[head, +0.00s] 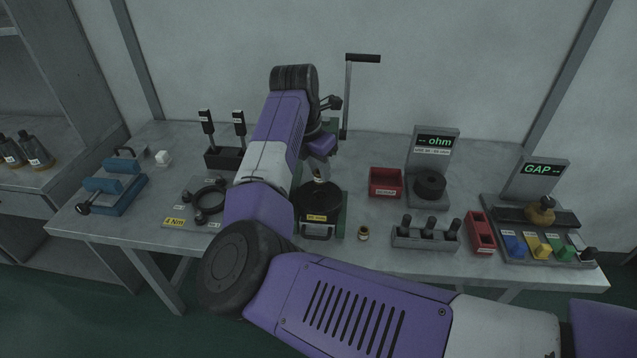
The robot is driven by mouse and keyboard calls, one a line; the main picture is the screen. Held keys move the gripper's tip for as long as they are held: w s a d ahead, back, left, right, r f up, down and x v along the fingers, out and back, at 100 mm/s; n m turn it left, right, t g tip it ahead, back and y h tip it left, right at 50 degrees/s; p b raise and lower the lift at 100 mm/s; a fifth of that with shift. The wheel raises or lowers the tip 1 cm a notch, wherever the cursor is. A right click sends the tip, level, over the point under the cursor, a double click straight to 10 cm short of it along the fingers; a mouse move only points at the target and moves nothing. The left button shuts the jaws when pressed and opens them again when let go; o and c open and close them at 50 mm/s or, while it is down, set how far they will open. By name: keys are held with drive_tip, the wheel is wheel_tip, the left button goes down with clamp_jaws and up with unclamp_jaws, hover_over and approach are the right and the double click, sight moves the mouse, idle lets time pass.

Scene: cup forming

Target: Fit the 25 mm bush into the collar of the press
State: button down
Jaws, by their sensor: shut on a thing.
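My gripper (318,168) reaches down from above, its tips just over the middle of a dark round part (330,203) on a green base. It is shut on a small pale, labelled piece (319,177), which looks like a bush; its size mark is too small to read. I cannot tell whether its lower end is in the collar or just above it. The press has a tall post with a black crank handle (362,58) behind; my arm hides part of its body. Another small brass labelled bush (363,234) stands on the table to the right.
A red bin (385,182) and an ohm meter stand (433,160) are to the right. A rack with black-handled tools (425,238), another red bin (481,233) and a GAP station (541,180) are farther right. A ring fixture (207,196) and blue rollers (113,185) are left.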

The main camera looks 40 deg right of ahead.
sight(317, 183)
drive_tip(key=shift+f+p, duration=0.3)
drive_tip(key=shift+f, duration=2.5)
drive_tip(key=shift+f, duration=0.2)
drive_tip(key=c, duration=1.1)
unclamp_jaws()
drive_tip(key=shift+r, duration=0.1)
